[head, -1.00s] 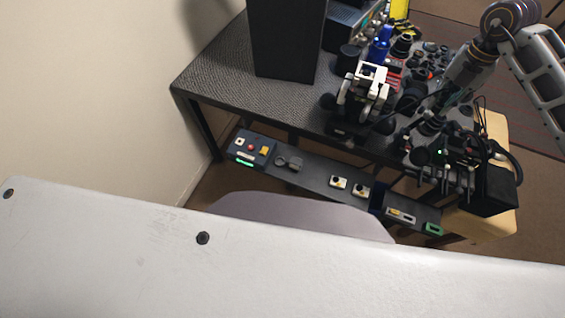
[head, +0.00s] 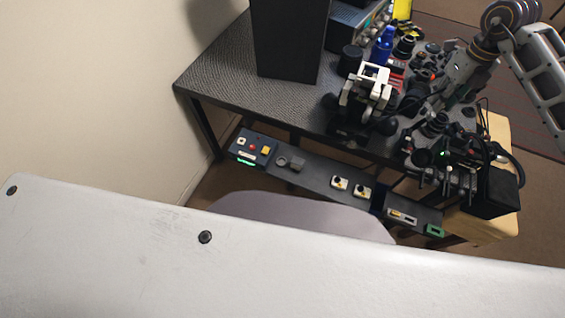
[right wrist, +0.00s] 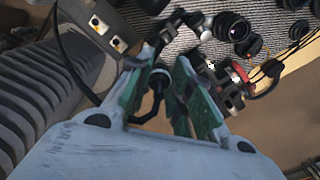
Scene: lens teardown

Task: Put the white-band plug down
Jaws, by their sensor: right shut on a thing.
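In the right wrist view, my right gripper (right wrist: 164,66) has green-padded fingers on either side of a small black plug with a cable (right wrist: 158,78). The gripper is shut on it. I take this for the white-band plug, but its band cannot be made out clearly. The black cable curves down from it between the fingers. In the head view, my right gripper (head: 441,101) reaches in from the right, low over the crowded right part of the dark table. The plug is too small to tell apart there. My left gripper is not in view.
The dark textured table (head: 225,70) is bare at its left. A tall black box (head: 288,40) stands behind. A blue bottle (head: 383,47) and several lenses crowd the right. A lower shelf (head: 315,173) carries switch panels. In the wrist view, a lens (right wrist: 231,26) lies beyond the fingers.

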